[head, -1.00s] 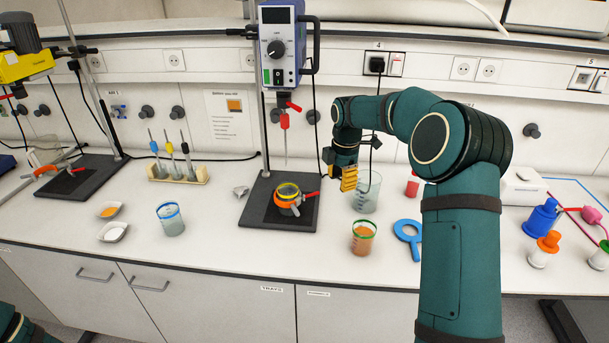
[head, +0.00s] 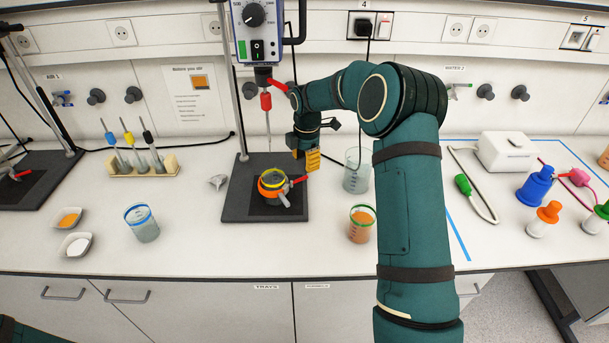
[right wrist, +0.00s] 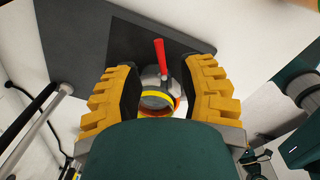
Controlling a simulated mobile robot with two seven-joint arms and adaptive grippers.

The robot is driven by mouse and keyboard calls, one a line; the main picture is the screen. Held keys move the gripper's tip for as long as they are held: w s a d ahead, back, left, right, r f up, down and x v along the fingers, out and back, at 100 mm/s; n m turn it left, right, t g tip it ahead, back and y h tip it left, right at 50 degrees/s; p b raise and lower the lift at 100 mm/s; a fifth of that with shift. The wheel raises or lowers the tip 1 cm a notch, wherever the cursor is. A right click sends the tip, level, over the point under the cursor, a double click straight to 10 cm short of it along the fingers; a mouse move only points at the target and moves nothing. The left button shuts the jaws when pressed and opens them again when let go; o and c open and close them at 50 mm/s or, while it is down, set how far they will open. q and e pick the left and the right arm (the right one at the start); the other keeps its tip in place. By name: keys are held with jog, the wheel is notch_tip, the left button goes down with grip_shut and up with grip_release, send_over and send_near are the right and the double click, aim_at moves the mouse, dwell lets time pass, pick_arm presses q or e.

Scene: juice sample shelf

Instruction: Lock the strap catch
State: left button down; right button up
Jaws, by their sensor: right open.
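A small vessel (head: 273,178) stands on the black stand base (head: 235,205), with an orange strap (head: 266,191) around it. The strap's red lever (head: 299,181) sticks out to the right. In the right wrist view the red lever (right wrist: 161,56) points up, above the vessel's yellow rim (right wrist: 157,97) and a bit of orange strap (right wrist: 179,107). My right gripper (head: 309,161) is open, with yellow fingers just right of and above the vessel. In the right wrist view, vessel and lever show between the spread fingers (right wrist: 163,72), apart from them. My left gripper is out of view.
A stirrer motor (head: 256,30) with a hanging shaft is over the base. A clear beaker (head: 356,175) and an orange-filled beaker (head: 361,225) stand close right of the gripper. A blue-rimmed beaker (head: 142,222) and pipette rack (head: 142,165) are left.

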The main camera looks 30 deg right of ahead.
aim_at(305, 177)
jog(key=f, duration=0.6)
jog(key=shift+w, duration=0.2)
jog(key=shift+r, duration=0.1)
grip_shut()
jog(key=shift+s, duration=0.1)
